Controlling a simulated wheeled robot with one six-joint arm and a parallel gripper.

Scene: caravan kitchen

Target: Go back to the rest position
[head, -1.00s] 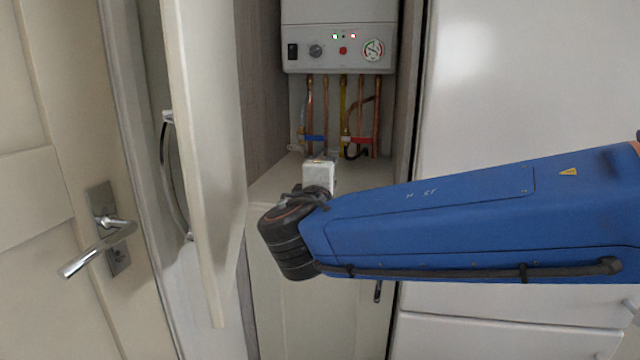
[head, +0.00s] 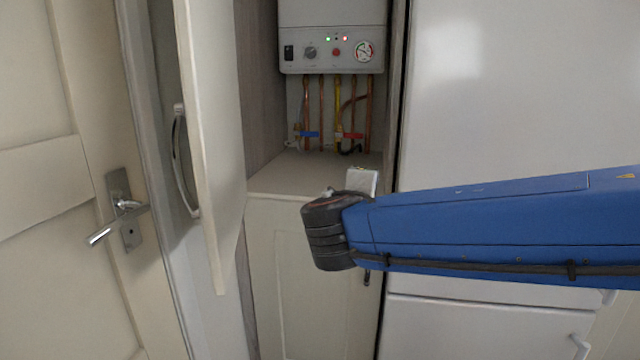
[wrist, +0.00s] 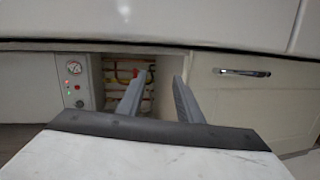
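My gripper (wrist: 158,92) shows in the wrist view as two grey fingers standing apart with nothing between them. Beyond them are the boiler panel and the cupboard. In the head view my blue arm reaches in from the right. Its dark wrist joint is in front of the lower cupboard door, and the white hand housing stands just above it. The fingers are hidden there.
An open cupboard door (head: 210,130) stands to the left of my wrist. The boiler (head: 333,40) hangs above pipes with a blue valve (head: 308,134) and a red valve (head: 350,135). The cupboard shelf (head: 300,172) is bare. A white panel (head: 500,90) is at right.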

